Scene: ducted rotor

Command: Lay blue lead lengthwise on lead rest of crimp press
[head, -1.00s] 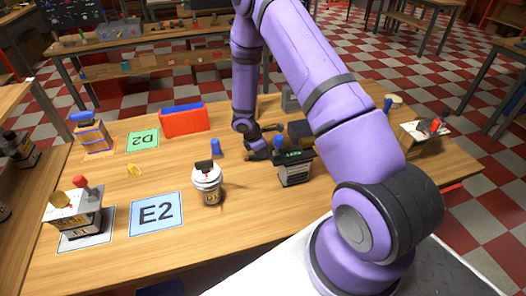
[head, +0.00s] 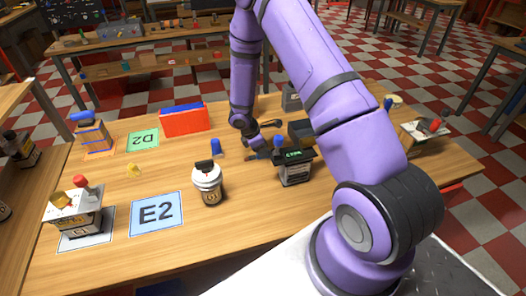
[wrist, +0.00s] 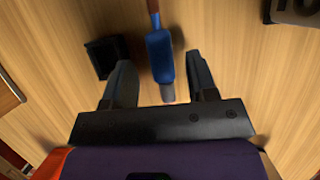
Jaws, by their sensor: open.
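In the wrist view a blue piece (wrist: 159,55), seemingly the blue lead, has a brown stem at the top and a grey lower end. It lies between the two spread fingers of my gripper (wrist: 158,62), with a gap on each side. In the head view my gripper (head: 256,141) is low over the middle of the table, partly hidden by its own wrist. Close to its right stands a dark device (head: 295,168) with a blue knob and a green display. I cannot tell whether this is the crimp press. The lead rest is not clearly visible.
A small black block (wrist: 103,58) lies left of the blue piece. On the table (head: 120,260) stand a white-lidded jar (head: 207,186), a blue peg (head: 216,148), a red bin (head: 184,120) and a red-knobbed device (head: 78,212). The E2 card (head: 157,213) lies clear.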

